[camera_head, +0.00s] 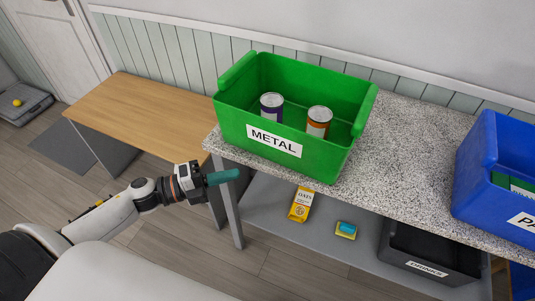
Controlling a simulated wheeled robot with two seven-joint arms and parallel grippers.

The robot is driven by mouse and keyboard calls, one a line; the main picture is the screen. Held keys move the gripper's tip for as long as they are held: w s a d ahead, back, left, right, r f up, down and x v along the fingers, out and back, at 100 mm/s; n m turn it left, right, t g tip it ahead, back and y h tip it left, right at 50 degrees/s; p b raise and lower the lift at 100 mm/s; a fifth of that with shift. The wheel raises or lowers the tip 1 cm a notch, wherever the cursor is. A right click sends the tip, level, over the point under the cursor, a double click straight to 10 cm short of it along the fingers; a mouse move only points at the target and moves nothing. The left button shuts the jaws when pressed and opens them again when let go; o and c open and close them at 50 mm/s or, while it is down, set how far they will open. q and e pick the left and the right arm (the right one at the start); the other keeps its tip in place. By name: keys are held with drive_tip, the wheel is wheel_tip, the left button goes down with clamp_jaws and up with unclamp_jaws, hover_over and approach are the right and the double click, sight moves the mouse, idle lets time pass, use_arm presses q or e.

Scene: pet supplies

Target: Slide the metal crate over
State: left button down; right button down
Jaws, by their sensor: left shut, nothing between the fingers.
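The green metal crate (230,122) stands upright on the speckled counter (405,140), near the counter's left end. Its front carries a white "METAL" label. Two cans are inside it, a purple one (271,108) and an orange one (318,122). My left gripper (226,177) has teal fingers that are shut with nothing between them. It is in front of and below the crate's left front corner, by the counter's left front edge, and appears apart from the crate. My right gripper does not show.
A wooden table (150,105) adjoins the counter on the left, its top bare. A blue crate (480,185) stands on the counter at right, with free counter between the crates. The lower shelf (270,205) holds a yellow carton (300,204), a small box (346,230) and a black bin (430,268).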

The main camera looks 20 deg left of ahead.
sight(283, 152)
use_arm(q)
drive_tip(key=p+x, duration=0.1)
drive_tip(key=x, duration=0.2)
drive_tip(key=w+a+p+x, duration=0.1)
drive_tip(key=x, duration=0.2)
drive_tip(key=p+x, duration=0.1)
drive_tip(key=x, duration=0.3)
drive_tip(key=shift+w+a+r, duration=0.1)
drive_tip(key=shift+w+a, duration=0.1)
drive_tip(key=shift+w, duration=0.2)
drive_tip(key=shift+w+d, duration=0.1)
drive_tip(key=shift+w, duration=0.45)
drive_tip(key=shift+w, duration=0.1)
